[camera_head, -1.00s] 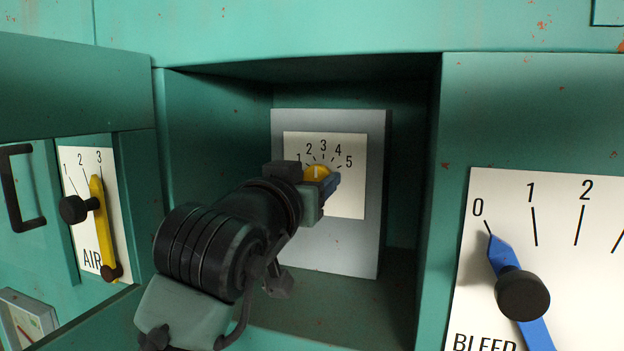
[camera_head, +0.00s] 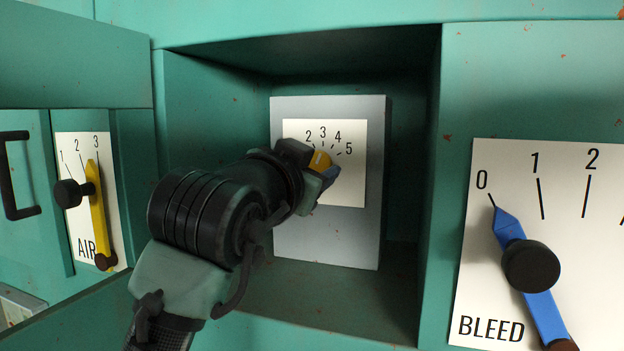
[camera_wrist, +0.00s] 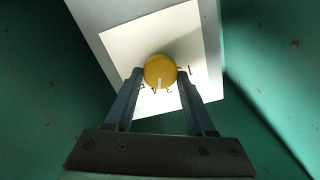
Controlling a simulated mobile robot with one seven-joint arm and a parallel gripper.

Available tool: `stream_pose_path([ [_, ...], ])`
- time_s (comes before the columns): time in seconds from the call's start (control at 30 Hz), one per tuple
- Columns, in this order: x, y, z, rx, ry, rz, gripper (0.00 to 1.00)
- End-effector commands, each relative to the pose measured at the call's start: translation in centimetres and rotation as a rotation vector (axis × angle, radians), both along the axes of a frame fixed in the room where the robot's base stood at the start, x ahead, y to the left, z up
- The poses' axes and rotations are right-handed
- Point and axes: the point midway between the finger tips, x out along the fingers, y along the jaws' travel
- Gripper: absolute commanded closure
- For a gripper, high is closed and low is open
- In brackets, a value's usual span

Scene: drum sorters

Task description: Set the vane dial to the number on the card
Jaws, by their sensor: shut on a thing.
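The vane dial is a round yellow knob (camera_head: 320,160) with a white mark, on a cream number plate (camera_head: 347,190) inside the recess. The plate shows 2, 3, 4 and 5 in the head view; my gripper covers the 1. My gripper (camera_head: 313,166) is shut on the knob, one finger on each side. In the wrist view, my gripper (camera_wrist: 161,74) holds the yellow knob (camera_wrist: 158,67) between its fingertips. The white mark faces the numbered arc; I cannot tell exactly which number it meets. No number card is clearly in view.
Green walls enclose the recess (camera_head: 205,110) around my arm. A BLEED dial with a blue pointer (camera_head: 540,312) is at the right, near 0. An AIR lever with a yellow pointer (camera_head: 97,215) is at the left, near 3. A black handle (camera_head: 10,180) is at far left.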

Motion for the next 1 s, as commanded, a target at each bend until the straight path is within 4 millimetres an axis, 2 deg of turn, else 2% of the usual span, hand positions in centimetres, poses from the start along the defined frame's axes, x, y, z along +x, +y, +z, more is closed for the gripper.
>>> stream_pose_path([
  [0.5, -0.06, -0.14, -0.24, 0.433, -0.142, 0.000, 1.00],
  [1.0, -0.08, -0.21, -0.14, 0.624, -0.204, 0.000, 1.00],
])
